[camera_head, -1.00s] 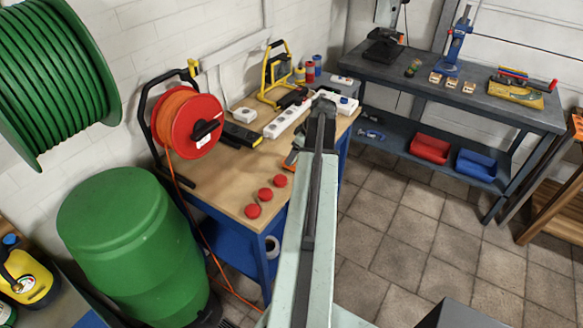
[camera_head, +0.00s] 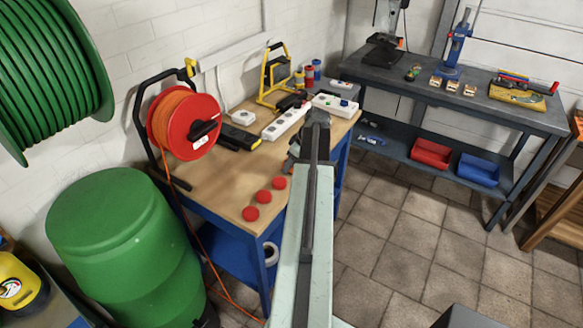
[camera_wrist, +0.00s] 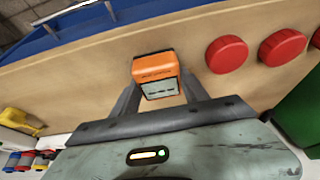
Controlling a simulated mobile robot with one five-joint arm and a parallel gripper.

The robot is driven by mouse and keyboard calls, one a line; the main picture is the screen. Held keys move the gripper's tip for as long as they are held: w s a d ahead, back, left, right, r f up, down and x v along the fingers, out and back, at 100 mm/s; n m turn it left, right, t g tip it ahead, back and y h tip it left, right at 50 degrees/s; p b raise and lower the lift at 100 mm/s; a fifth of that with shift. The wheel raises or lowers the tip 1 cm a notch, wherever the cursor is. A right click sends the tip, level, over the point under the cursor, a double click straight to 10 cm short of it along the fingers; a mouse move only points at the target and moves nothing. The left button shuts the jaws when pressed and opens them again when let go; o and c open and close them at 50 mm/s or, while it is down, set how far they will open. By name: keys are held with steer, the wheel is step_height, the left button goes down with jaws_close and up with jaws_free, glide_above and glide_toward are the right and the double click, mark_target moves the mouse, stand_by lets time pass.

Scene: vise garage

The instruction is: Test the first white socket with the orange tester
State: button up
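The orange tester (camera_wrist: 155,66) is in the wrist view, an orange block with a grey, marked face towards me. It is between the two fingers of my gripper (camera_wrist: 159,84), over the workbench's wooden top. The fingers lie close along its sides; I cannot tell whether they press on it. In the head view my gripper (camera_head: 294,154) is low at the bench's right edge, and the tester is mostly hidden there. A square white socket (camera_head: 242,117), a long white socket strip (camera_head: 285,122) and another white socket unit (camera_head: 335,105) are further back on the bench.
Red round knobs (camera_head: 264,197) line the bench (camera_head: 225,188) at front. An orange cable reel (camera_head: 185,125), black device (camera_head: 240,137) and yellow work lamp (camera_head: 275,77) stand around the sockets. A green barrel (camera_head: 120,235) is at left. A grey bench (camera_head: 440,97) stands behind right.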

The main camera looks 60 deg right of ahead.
steer(key=c, duration=0.5)
steer(key=shift+c, duration=0.2)
steer(key=shift+r+p, duration=0.5)
step_height(320, 180, up, 4)
steer(key=p, duration=0.3)
steer(key=shift+f+p, duration=0.15)
steer(key=shift+p, duration=0.2)
steer(key=s+d, duration=0.8)
steer(key=s, duration=0.6)
